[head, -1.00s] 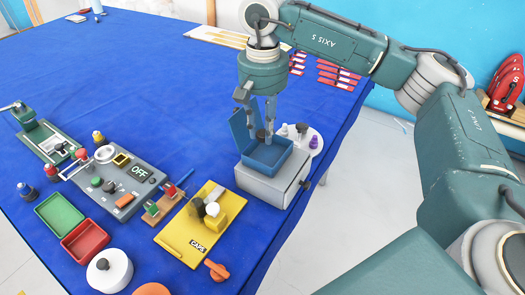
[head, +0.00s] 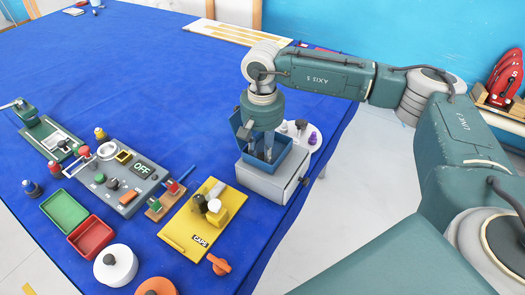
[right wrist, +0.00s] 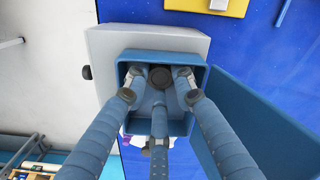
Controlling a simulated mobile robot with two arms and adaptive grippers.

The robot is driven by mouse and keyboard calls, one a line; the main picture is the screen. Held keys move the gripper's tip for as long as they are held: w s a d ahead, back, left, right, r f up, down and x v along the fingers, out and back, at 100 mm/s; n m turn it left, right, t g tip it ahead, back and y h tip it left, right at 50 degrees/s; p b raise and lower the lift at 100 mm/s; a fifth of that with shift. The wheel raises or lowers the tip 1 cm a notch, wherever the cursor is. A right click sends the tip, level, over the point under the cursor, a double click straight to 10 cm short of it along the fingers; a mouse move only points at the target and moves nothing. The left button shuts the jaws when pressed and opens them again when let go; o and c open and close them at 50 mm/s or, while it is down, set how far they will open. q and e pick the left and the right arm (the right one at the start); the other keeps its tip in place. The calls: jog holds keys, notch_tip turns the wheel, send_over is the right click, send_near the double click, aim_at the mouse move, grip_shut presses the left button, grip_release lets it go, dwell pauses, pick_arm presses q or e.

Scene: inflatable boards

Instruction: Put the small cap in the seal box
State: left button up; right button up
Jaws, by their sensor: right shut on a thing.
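The seal box is a blue open box (head: 268,172) on a grey block, with its blue lid (head: 237,126) raised on the left. In the right wrist view the box rim (right wrist: 204,72) surrounds the fingertips, and the lid (right wrist: 258,130) stands open at the right. My right gripper (head: 265,153) points down with its fingers inside the box. It is shut on the small dark round cap (right wrist: 160,77), which shows between the fingertips in the right wrist view. In the head view the cap is hidden by the fingers and box wall. My left gripper is out of view.
The grey block (head: 270,187) stands near the table's right edge. A white round stand (head: 313,131) with small bottles is just behind it. A yellow caps board (head: 183,228) lies in front left. A grey OFF panel (head: 125,188) and green and red trays (head: 62,212) are farther left.

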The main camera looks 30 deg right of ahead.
aim_at(262, 156)
jog(key=o, duration=0.5)
jog(key=shift+f, duration=0.15)
jog(key=shift+o, duration=0.4)
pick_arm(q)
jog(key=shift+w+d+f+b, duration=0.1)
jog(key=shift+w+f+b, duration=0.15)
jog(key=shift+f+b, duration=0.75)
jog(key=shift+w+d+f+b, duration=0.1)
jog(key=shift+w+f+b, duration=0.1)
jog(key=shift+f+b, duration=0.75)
pick_arm(e)
notch_tip(262, 156, up, 12)
jog(key=shift+r, duration=0.2)
